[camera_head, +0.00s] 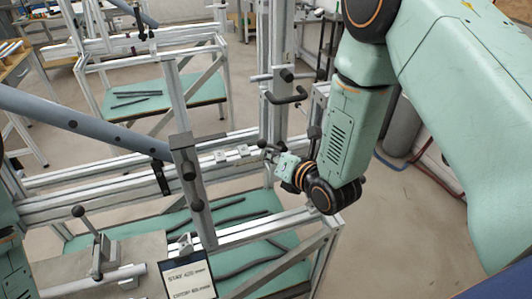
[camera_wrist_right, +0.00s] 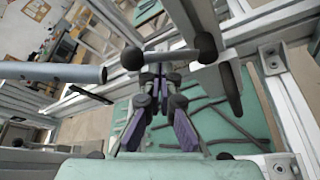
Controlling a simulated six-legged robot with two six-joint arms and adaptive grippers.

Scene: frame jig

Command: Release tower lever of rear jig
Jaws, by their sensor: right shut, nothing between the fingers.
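The jig's upright tower (camera_head: 276,40) stands behind my right gripper, with a dark handle (camera_head: 286,98) on its near side. My right gripper (camera_head: 268,150) is shut and empty, below this handle and beside the metal rail. In the right wrist view, the fingers (camera_wrist_right: 160,78) converge just below a dark lever bar (camera_wrist_right: 168,54) with round ends. The fingertips overlap the bar in the picture; whether they touch it is unclear. I cannot tell for certain which handle is the tower lever. My left gripper is outside both views.
A grey tube (camera_head: 80,122) crosses the left side toward a dark-capped post (camera_head: 190,178). A ball-ended lever (camera_head: 92,230) and a label plate (camera_head: 188,277) are in the foreground. Dark curved strips (camera_head: 240,222) lie on the green shelf below. Another frame (camera_head: 150,60) stands behind.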

